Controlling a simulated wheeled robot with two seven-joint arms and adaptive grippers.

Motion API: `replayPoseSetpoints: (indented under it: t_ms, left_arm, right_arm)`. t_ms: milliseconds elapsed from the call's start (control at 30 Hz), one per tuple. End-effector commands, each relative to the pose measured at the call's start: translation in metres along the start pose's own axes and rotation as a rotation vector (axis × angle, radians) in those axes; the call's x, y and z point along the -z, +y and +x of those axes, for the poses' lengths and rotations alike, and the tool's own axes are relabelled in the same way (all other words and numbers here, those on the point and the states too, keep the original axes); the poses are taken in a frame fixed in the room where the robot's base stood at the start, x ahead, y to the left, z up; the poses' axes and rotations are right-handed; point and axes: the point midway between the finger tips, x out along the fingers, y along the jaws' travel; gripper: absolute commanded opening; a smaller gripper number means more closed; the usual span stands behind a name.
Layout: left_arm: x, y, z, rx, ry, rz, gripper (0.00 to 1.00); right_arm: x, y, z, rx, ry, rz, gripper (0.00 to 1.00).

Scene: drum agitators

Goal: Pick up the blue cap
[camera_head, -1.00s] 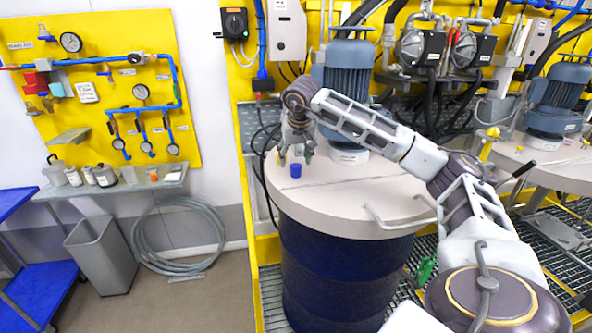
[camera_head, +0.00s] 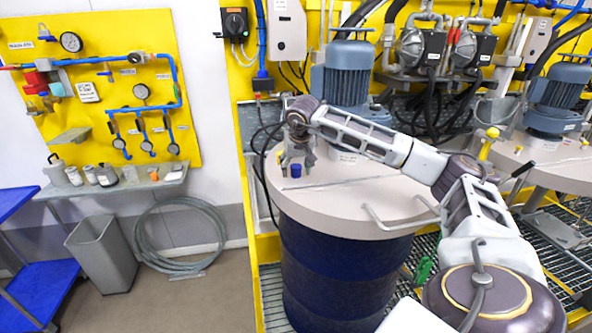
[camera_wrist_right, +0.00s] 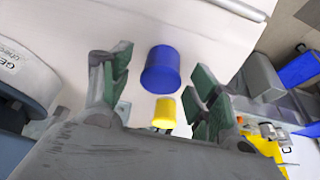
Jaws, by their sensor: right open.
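The blue cap (camera_head: 297,171) stands on the pale round lid (camera_head: 345,212) of the dark blue drum, near the lid's left side. My right gripper (camera_head: 297,160) is just above and behind it, pointing down. In the right wrist view the blue cap (camera_wrist_right: 161,68) shows between the two open green-padded fingers of my right gripper (camera_wrist_right: 165,78), with space on both sides. The fingers hold nothing. A small yellow cylinder (camera_wrist_right: 164,112) shows beyond the cap, closer to the gripper's palm in the picture. My left gripper is not in view.
A blue-grey agitator motor (camera_head: 348,75) stands on the lid behind my right arm. A lid handle (camera_head: 400,222) sticks out at the right front. A second drum top with a motor (camera_head: 560,95) is at the right. The lid's front is clear.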

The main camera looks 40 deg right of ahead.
Motion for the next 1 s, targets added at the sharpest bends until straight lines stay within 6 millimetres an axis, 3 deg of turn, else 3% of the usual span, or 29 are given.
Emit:
replayPoseSetpoints:
  t_ms: [267,567,1000]
  left_arm:
    - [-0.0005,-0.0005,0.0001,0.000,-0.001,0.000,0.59]
    - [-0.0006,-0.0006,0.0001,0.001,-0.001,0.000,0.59]
    - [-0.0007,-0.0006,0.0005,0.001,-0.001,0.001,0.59]
  right_arm:
    - [0.0000,-0.0002,-0.0003,0.000,0.000,0.000,0.61]
    - [0.0001,-0.0002,-0.0004,0.000,0.000,0.000,0.23]
    - [0.0015,-0.0003,-0.0031,0.001,0.001,0.000,0.22]
